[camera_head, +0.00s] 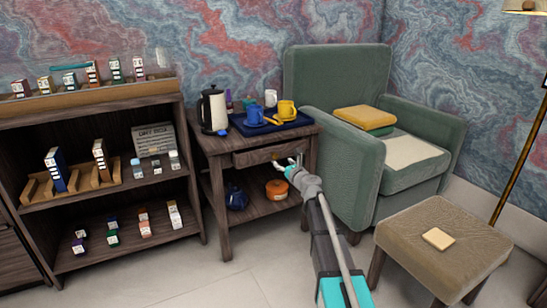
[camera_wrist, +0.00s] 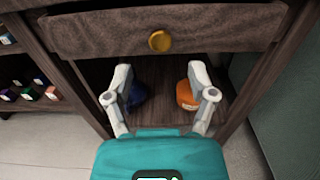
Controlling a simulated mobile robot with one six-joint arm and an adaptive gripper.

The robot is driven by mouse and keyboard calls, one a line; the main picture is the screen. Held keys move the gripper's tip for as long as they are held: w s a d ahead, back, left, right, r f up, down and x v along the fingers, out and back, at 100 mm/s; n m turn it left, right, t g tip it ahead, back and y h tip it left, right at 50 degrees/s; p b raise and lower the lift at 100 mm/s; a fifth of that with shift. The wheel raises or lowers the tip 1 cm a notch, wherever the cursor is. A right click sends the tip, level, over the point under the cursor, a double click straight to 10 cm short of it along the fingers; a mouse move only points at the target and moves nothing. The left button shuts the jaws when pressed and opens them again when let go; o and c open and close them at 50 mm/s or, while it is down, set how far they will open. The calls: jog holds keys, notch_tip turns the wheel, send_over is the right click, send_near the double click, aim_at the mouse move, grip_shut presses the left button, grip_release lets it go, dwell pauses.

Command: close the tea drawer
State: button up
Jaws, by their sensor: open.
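The tea drawer (camera_head: 252,157) is the wooden drawer under the top of the small side table (camera_head: 215,145). In the wrist view its front (camera_wrist: 100,33) spans the top of the picture, with a round brass knob (camera_wrist: 160,41) in the middle. I cannot tell clearly how far the drawer stands out from the table. My gripper (camera_head: 291,163) is in front of the table at about drawer height, near the drawer's right part. In the wrist view my gripper (camera_wrist: 160,76) is open and empty, its fingertips below the knob and apart from it.
A blue tray (camera_head: 268,130) with a yellow mug (camera_head: 287,111) and a blue mug (camera_head: 255,115) stands on the table beside a kettle (camera_head: 213,108). The lower shelf holds a blue teapot (camera_head: 236,197) and an orange pot (camera_head: 276,190). A green armchair (camera_head: 345,165) stands close on the right.

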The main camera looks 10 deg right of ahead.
aim_at(276, 156)
jog(key=shift+x, duration=3.5)
jog(key=shift+f, duration=0.1)
grip_shut()
